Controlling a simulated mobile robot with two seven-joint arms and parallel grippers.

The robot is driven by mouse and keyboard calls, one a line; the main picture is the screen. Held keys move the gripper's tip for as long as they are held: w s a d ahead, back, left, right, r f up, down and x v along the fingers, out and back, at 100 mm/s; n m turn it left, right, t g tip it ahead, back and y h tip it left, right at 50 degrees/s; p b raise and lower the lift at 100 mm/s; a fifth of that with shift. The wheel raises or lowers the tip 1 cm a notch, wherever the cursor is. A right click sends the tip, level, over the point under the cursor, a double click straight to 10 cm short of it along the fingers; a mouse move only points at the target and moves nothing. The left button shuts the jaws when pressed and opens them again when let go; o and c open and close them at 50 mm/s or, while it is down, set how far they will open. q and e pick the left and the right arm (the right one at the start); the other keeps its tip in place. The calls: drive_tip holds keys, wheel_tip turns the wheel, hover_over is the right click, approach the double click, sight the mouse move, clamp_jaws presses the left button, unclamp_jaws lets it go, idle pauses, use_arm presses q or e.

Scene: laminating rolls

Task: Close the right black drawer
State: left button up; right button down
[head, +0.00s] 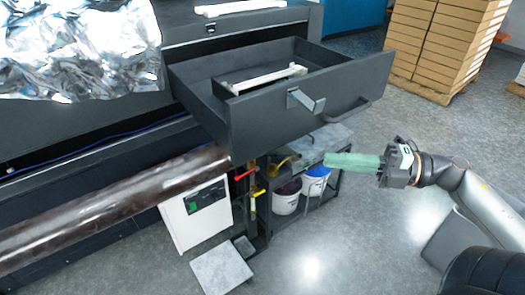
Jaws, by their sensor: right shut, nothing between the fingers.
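The right black drawer (255,128) is pulled out from a dark cabinet (235,27) at the upper middle of the head view. A white bar-like item (262,78) and a dark divider lie inside it. Its front panel faces right and toward me, with a grey metal bracket (306,102) and a dark handle (345,113) on it. My right gripper (328,160) is shut and empty, with its greenish fingers pointing left. In the picture it is below and to the right of the drawer front, apparently not touching it. My left gripper is not in view.
A long brown roll (110,208) runs along the left. Crumpled silver foil (80,50) covers the upper left. Below the drawer are white buckets (286,196) on a rack and a white box (197,215). Stacked cartons (447,40) stand at back right. Grey floor is clear at right.

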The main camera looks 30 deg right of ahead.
approach(254, 142)
drive_tip(key=a, duration=0.4)
drive_tip(key=shift+w+a+p, duration=0.15)
drive_tip(key=shift+w+a, duration=0.05)
drive_tip(key=shift+w, duration=0.75)
drive_tip(key=shift+w+a+p, duration=0.15)
drive_tip(key=shift+w+a, duration=0.05)
drive_tip(key=shift+w, duration=0.7)
drive_tip(key=shift+w, duration=0.1)
